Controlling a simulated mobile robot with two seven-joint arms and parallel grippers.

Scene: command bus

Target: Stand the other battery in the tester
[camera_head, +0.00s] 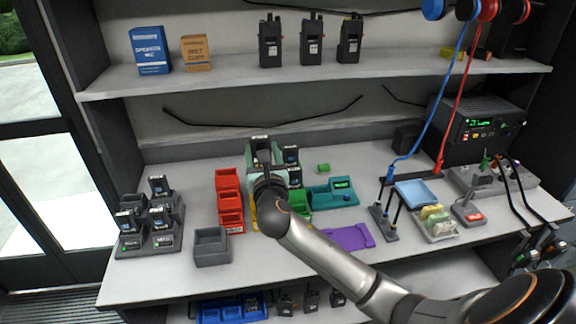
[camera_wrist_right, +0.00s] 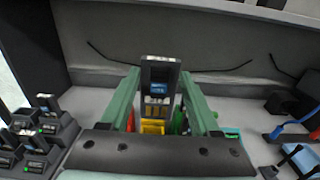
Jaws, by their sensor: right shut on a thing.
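My right gripper (camera_head: 264,158) is above the middle of the bench, its two pale green fingers on either side of a dark battery (camera_head: 262,143) with a white label on top. In the right wrist view the battery (camera_wrist_right: 160,72) stands upright between the fingers (camera_wrist_right: 158,95). My left gripper is not in view.
Red bins (camera_head: 230,200) stand left of my arm, green bins (camera_head: 297,200) right of it. A grey bin (camera_head: 211,246) and a charger rack with batteries (camera_head: 150,222) are further left. A purple mat (camera_head: 350,237) lies in front of the tester. Cables hang at the right.

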